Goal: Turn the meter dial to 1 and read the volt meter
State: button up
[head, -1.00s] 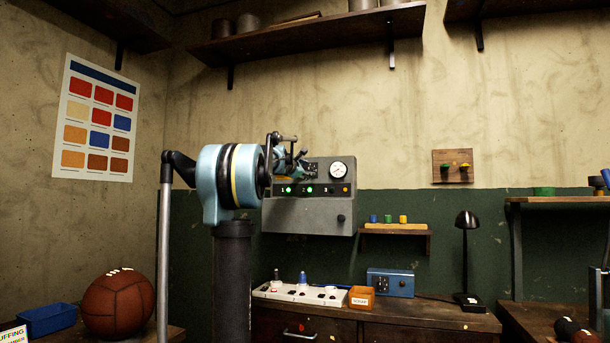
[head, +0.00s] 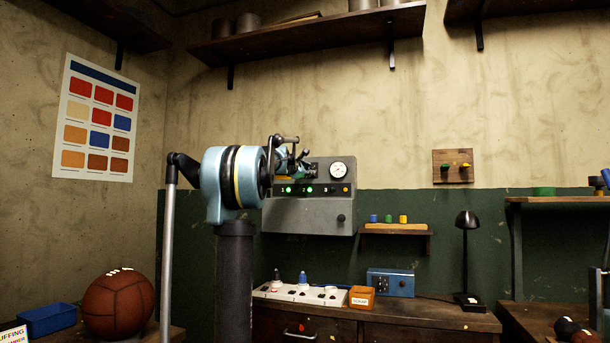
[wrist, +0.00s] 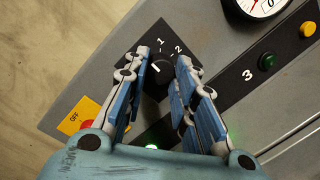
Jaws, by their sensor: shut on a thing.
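The meter panel (head: 290,215) is a grey box on the back wall. Its round white gauge (head: 338,170) sits at the upper right; the reading is too small to tell, and the wrist view cuts the gauge (wrist: 262,4) off at the top. The black dial knob (wrist: 159,75) has a white pointer mark, with 1 and 2 printed beyond it; I cannot tell exactly which number the mark faces. My gripper (wrist: 164,60) is shut on the knob, one finger on each side. In the head view my gripper (head: 306,165) is at the panel's upper left, hiding the dial.
Lamps 1 (head: 286,189) and 2 (head: 307,189) glow green; lamp 3 (wrist: 266,61) is dark. A yellow OFF label (wrist: 80,117) lies beside the left finger. Below are a small shelf (head: 395,232), a white power strip (head: 300,293), an orange box (head: 361,297) and a blue box (head: 391,282).

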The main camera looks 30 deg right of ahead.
jog(key=shift+m, duration=0.3)
jog(key=m, duration=0.4)
jog(key=shift+y, duration=0.3)
jog(key=shift+s+r+m+y, duration=0.1)
jog(key=shift+m+y, duration=0.2)
jog(key=shift+m, duration=1.5)
grip_shut()
jog(key=o, duration=1.1)
grip_release()
jog(key=shift+c, duration=0.2)
jog(key=shift+a, duration=0.1)
jog(key=f+v, duration=0.1)
jog(key=v, duration=1)
jog(key=shift+a+r, duration=0.35)
jog(key=shift+r, duration=0.1)
